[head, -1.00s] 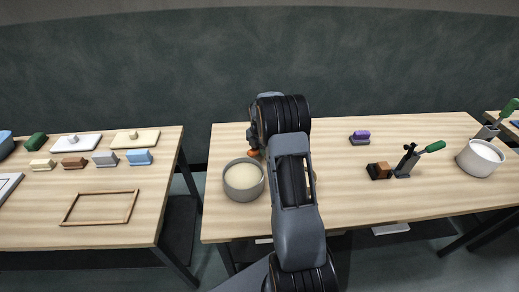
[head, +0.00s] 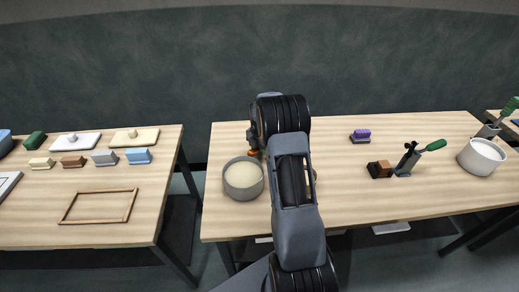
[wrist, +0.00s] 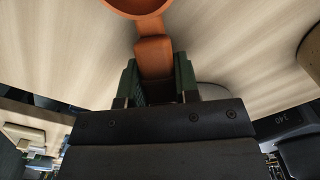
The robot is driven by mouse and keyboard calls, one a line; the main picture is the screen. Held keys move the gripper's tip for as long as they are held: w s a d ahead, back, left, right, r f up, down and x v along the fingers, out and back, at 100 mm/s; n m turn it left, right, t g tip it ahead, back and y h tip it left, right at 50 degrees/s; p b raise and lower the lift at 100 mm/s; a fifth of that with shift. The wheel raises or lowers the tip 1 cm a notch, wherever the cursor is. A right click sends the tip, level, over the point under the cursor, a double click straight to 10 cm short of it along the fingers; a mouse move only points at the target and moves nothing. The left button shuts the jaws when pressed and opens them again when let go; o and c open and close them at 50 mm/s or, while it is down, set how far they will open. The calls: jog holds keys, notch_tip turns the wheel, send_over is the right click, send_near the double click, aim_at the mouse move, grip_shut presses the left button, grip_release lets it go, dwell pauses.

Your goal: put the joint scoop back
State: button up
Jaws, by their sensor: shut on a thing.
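An orange scoop (wrist: 155,50) is held by its handle between the green fingers of my gripper (wrist: 157,78) in the wrist view. Its round bowl is cut off by the top edge of that view. In the head view only a small orange part of the scoop (head: 253,153) shows beside my arm, behind the grey bowl; my arm hides most of the gripper there. The grey bowl (head: 231,188) holds a pale cream fill and stands just in front of the scoop. I cannot tell whether the scoop touches the table.
Behind my arm a round tan thing (head: 314,176) is mostly hidden. To the right stand a purple-topped brush (head: 360,135), a brown block (head: 380,170), a dark holder with a green-handled tool (head: 407,160) and a white tub (head: 477,163). A gap separates the left table (head: 150,195).

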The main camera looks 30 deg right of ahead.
jog(key=shift+f, duration=0.1)
jog(key=o, duration=1.1)
jog(key=shift+r+p, duration=2.45)
jog(key=shift+r, duration=1.55)
notch_tip(320, 180, up, 14)
jog(key=shift+f+b, duration=0.1)
jog(key=shift+b, duration=0.5)
